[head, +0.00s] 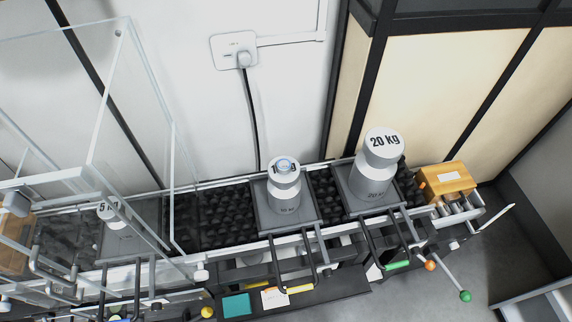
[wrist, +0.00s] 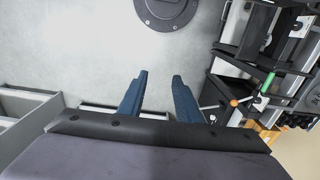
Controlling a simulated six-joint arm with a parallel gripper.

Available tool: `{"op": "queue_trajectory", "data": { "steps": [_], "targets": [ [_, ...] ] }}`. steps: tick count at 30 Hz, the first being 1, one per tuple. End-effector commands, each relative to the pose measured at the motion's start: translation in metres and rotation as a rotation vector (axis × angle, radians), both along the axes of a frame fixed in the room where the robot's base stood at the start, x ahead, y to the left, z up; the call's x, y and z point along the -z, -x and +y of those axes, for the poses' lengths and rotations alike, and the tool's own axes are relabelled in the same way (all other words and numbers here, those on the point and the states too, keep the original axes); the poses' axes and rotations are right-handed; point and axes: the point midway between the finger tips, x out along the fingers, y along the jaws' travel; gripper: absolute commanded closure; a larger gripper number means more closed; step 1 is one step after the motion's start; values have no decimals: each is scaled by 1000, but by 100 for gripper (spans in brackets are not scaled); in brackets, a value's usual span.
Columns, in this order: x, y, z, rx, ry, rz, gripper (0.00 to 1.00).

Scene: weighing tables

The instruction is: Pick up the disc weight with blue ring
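The disc weight with blue ring (head: 285,164) appears as a small pale disc with a bluish rim on top of the 10 kg weight (head: 285,192); it covers part of that weight's label. That silver weight stands upright on a grey plate (head: 263,214) in the middle of the bench. My gripper (wrist: 160,76) shows only in the wrist view. Its two blue fingers are apart with nothing between them, over bare grey floor. The disc weight is not in the wrist view.
A 20 kg weight (head: 375,178) stands right of the 10 kg one, beside a wooden box (head: 446,184). A 5 kg weight (head: 112,214) is at left behind clear panels (head: 140,130). Black handles and coloured knobs (head: 465,296) stick out along the bench front.

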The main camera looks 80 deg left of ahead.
Motion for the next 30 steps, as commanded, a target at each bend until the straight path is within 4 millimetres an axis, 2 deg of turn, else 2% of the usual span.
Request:
{"op": "queue_trajectory", "data": {
  "steps": [11, 12, 15, 25, 30],
  "targets": [
    [0, 0, 0, 0, 0, 0, 69],
    [0, 0, 0, 0, 0, 0, 66],
    [0, 0, 0, 0, 0, 0, 47],
    [0, -3, 2, -10, 0, -2, 47],
    [-4, -27, 22, -89, -1, -21, 47]
  ]
}}
